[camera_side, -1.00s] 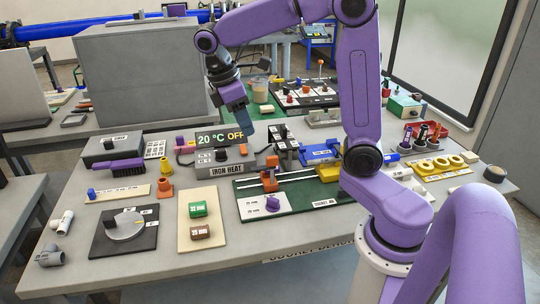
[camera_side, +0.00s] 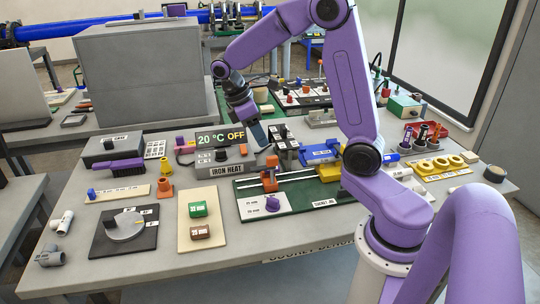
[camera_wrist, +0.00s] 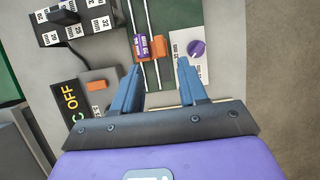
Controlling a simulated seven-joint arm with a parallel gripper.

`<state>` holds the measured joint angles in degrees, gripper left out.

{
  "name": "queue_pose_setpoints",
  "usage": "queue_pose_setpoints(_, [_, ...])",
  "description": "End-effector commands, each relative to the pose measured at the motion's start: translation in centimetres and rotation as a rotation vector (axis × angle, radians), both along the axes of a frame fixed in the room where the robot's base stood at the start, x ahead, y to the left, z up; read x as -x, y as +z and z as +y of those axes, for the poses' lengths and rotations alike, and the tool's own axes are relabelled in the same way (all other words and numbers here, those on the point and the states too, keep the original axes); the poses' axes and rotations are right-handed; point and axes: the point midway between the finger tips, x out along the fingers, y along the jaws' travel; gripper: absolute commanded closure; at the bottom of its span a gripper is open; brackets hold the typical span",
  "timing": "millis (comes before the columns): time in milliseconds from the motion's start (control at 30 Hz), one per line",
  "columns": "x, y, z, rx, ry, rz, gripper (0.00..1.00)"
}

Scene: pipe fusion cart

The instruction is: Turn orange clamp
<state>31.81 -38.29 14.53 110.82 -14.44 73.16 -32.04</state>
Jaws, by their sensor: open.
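The orange clamp (camera_side: 270,174) stands on the pair of rails of the green board, near the board's left end in the side view. In the wrist view the orange clamp (camera_wrist: 158,47) shows between and just beyond my fingertips, with a purple labelled part beside it. My gripper (camera_side: 261,138) is above and behind the clamp in the side view, pointing down. In the wrist view my gripper (camera_wrist: 159,66) has its two blue fingers spread apart with nothing between them. It does not touch the clamp.
A white card with a purple knob (camera_side: 272,203) lies in front of the clamp. The iron heat box (camera_side: 226,170) with its display is on the left. A blue clamp (camera_side: 320,153) and a yellow block (camera_side: 329,173) stand to the right on the board.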

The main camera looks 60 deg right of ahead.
Motion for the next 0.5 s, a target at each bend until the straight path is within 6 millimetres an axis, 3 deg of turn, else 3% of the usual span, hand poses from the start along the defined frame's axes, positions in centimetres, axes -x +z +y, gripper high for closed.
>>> queue_pose_setpoints(233, [1.3,-4.3,-1.3,0.001,0.0,0.005,0.57])
queue_pose_setpoints(500, [2.1,-7.1,-2.1,0.0,-0.001,0.003,0.57])
